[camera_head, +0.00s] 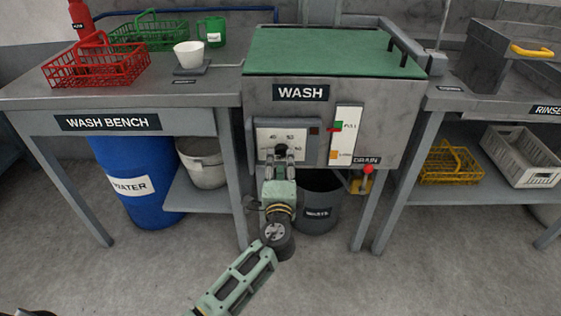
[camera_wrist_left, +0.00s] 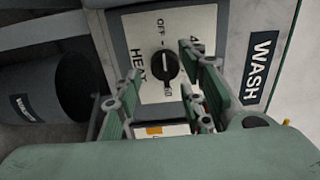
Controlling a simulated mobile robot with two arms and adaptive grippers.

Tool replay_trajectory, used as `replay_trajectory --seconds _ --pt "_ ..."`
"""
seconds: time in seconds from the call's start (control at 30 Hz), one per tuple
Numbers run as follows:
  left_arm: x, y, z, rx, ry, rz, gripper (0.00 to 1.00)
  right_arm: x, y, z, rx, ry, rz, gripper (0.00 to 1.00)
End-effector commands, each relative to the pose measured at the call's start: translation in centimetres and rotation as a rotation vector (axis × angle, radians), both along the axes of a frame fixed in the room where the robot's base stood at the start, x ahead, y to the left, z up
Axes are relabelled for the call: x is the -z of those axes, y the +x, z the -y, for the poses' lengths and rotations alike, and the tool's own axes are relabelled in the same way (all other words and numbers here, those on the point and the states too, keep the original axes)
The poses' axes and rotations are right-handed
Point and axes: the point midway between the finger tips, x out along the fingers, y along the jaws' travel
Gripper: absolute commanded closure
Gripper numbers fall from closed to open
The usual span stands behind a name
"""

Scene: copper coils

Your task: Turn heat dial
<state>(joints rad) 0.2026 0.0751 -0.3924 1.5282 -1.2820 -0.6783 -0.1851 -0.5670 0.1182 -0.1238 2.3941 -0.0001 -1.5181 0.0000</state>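The heat dial (camera_wrist_left: 166,66) is a round black knob with a light pointer line. It sits on a white plate (camera_wrist_left: 140,30) marked HEAT and OFF, with numbers partly hidden by my finger. My left gripper (camera_wrist_left: 160,85) is open, its two green fingers apart with the dial showing between and beyond them; I cannot tell whether they touch it. In the head view, my left gripper (camera_head: 281,158) is at the dial plate (camera_head: 262,130) on the front of the WASH tank (camera_head: 375,95) and mostly hides the dial. My right gripper is not in view.
A level strip (camera_head: 345,125) marked FULL is right of the dial plate. A red DRAIN knob (camera_head: 368,169) is at the lower right. A grey waste bin (camera_head: 318,213) stands under the tank. The wash bench (camera_head: 190,122) is left, and the rinse bench (camera_head: 470,101) is right.

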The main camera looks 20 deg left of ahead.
Motion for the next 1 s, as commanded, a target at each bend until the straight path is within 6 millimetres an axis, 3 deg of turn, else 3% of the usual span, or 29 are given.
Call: replay_trajectory --seconds 0.2,0.5,0.93,1.0 --pt "0.1 2.2 -0.7 -0.001 -0.001 -0.001 0.63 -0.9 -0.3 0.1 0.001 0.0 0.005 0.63" --pt "0.1 2.5 -0.8 -0.001 -0.002 -0.002 0.63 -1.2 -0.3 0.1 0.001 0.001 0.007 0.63" --pt "0.3 2.4 -0.8 -0.002 -0.002 -0.006 1.0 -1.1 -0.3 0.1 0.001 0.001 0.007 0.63" --pt "0.4 2.4 -0.9 -0.003 -0.002 -0.006 1.0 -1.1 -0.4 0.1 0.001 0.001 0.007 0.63"
